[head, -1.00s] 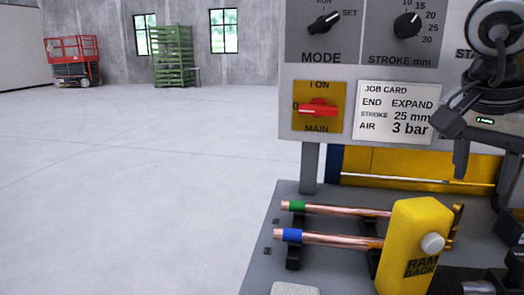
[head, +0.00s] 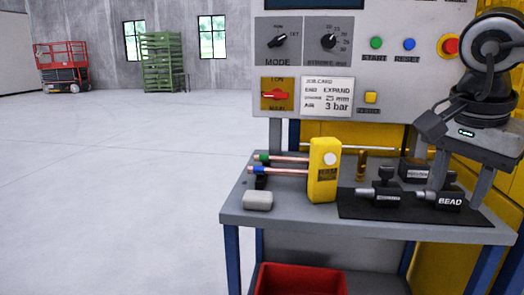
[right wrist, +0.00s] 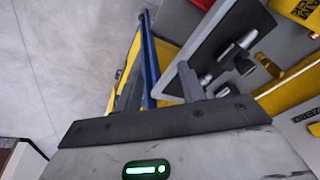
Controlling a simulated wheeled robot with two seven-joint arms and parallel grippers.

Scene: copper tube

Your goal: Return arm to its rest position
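My right gripper (head: 462,182) hangs at the right of the head view, in front of the right end of the bench. Its two fingers point down and stand apart, with nothing seen between them. In the right wrist view its dark palm bar (right wrist: 165,126) and a grey finger (right wrist: 190,82) show. My left gripper is not in view. Two copper tubes, one with a green band (head: 264,157) and one with a blue band (head: 258,169), lie on a dark rack at the bench's left, their right ends hidden by a yellow block (head: 324,170).
The grey bench (head: 290,218) carries a black mat (head: 365,210) with several metal tools, one marked BEAD (head: 450,201). A pale block (head: 258,200) lies at its front left. A control panel (head: 375,85) stands behind. A red bin (head: 300,278) is below.

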